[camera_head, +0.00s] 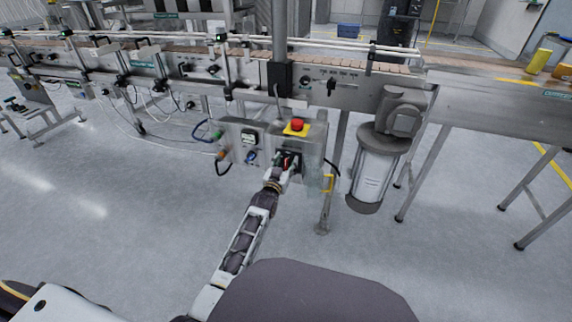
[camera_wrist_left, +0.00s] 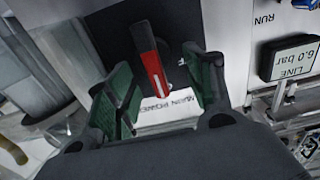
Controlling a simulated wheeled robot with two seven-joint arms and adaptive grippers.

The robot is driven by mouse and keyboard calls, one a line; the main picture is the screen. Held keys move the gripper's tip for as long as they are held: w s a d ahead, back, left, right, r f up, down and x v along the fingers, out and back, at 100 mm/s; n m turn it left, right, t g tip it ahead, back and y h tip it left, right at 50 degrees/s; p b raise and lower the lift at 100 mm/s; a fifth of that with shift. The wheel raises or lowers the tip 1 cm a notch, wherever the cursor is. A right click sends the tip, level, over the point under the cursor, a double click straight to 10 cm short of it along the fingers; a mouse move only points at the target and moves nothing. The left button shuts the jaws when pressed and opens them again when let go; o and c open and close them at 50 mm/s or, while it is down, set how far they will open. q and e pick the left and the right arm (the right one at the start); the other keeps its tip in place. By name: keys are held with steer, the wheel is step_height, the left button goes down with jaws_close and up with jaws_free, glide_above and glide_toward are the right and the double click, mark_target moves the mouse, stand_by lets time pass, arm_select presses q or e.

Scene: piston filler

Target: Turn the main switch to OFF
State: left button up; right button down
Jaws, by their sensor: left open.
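The main switch (camera_wrist_left: 154,72) has a red handle with a white stripe, standing out from a dark plate in the left wrist view. A label reading MAIN POWER (camera_wrist_left: 170,101) shows upside down below it. My left gripper (camera_wrist_left: 160,88) is open, with one green-padded finger on each side of the red handle. The handle lies between the fingers; I cannot tell whether either pad touches it. In the head view my left gripper (camera_head: 288,162) is at the front of the control box and largely covers the switch. The ON and OFF marks are not readable. My right gripper is not in view.
A red emergency stop (camera_head: 296,125) on yellow sits just above the gripper. A pressure display (camera_head: 250,139) and a blue knob (camera_head: 251,157) are to its left. A motor unit (camera_head: 375,175) hangs at right below the conveyor (camera_head: 480,108). The floor in front is clear.

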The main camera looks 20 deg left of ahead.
arm_select(q)
steer(key=shift+w, duration=0.1)
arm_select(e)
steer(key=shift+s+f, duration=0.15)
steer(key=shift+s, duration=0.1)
arm_select(q)
steer(key=c, duration=1)
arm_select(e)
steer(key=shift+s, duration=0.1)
